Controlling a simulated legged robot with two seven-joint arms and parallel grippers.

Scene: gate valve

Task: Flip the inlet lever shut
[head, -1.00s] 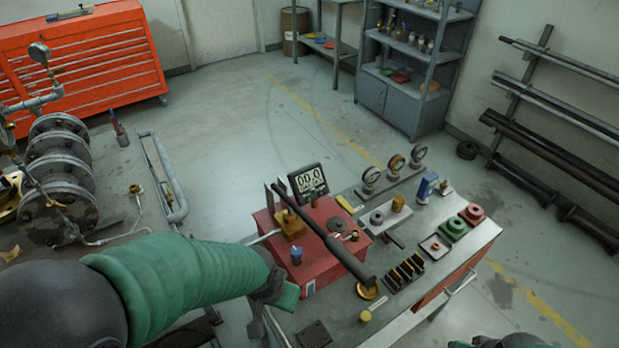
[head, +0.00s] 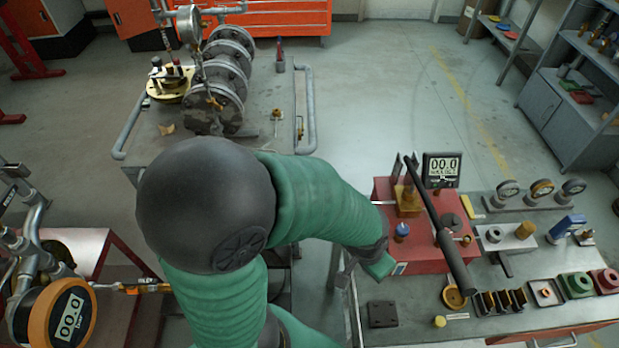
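My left arm, in green sleeves with a black elbow, reaches across the middle of the head view. Its gripper (head: 366,270) is at the left side of a red box (head: 425,245) on the bench; its fingers are small and partly hidden, so I cannot tell if they are open. A long black handle (head: 445,240) slants across the box top beside a brass block (head: 408,200). A stack of grey flanges (head: 222,85) with brass fittings stands on a cart. A brass fitting with an orange part (head: 145,287) is at left. No part is clearly identifiable as the inlet lever. My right gripper is out of view.
An orange-rimmed digital gauge (head: 55,317) is at lower left. Small parts and dial gauges (head: 541,190) crowd the bench's right side. Open floor (head: 400,90) lies behind.

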